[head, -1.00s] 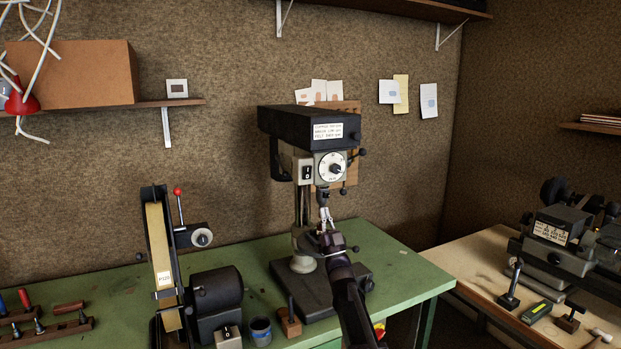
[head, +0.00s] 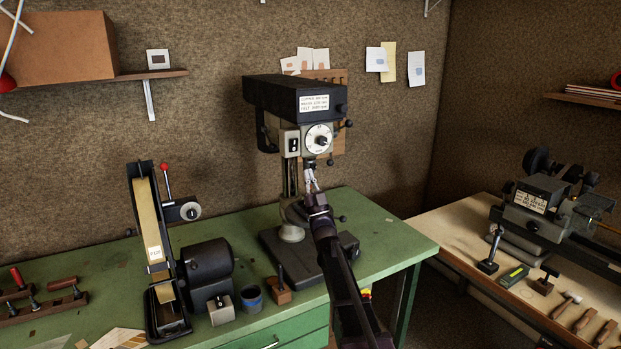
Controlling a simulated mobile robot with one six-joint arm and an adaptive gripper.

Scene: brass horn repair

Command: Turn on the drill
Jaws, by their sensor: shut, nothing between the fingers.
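The drill (head: 297,100) is a bench drill press with a dark top cover and a grey head, standing on the green bench. A black switch with white marks (head: 293,145) is on the left of its front face, beside a round white dial (head: 318,139). My gripper (head: 310,175) is shut and empty, just below the drill head and in front of the chuck area, lower right of the switch. My arm hides part of the drill's column and base. Whether the fingers touch the drill cannot be told.
A belt sander (head: 150,235) stands left of the drill on the green bench (head: 395,240). A lathe (head: 540,215) is on the right-hand bench. Space in front of the drill head's switch looks clear.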

